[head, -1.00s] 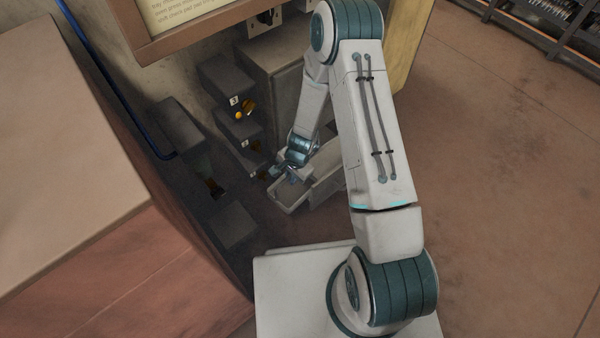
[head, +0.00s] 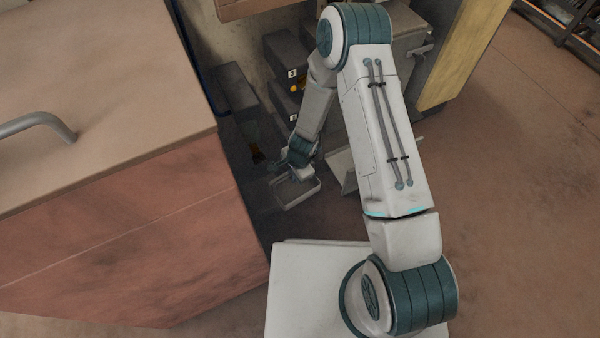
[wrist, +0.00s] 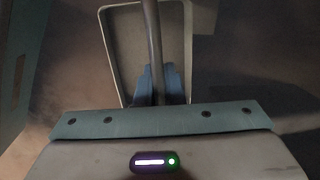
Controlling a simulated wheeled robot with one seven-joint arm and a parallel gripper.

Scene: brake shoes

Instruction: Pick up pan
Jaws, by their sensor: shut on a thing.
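The pan (head: 301,199) is a shallow, light grey rectangular tray with a raised rim. In the wrist view, the pan (wrist: 116,60) lies beyond my fingers, and a bar like a handle (wrist: 152,35) runs between them. My gripper (head: 288,175) is at the pan's far-left side in the head view. In the wrist view, my blue fingers (wrist: 158,86) are shut on the bar. My arm hides part of the surroundings, and the pan's height above the floor is hard to tell.
A pale open-topped piece (head: 343,170) stands just right of the pan, partly behind my arm. Dark machine blocks (head: 238,92) stand behind. A large brown-red cabinet (head: 120,225) with a grey handle (head: 38,122) is close on the left. Open floor (head: 515,200) lies right.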

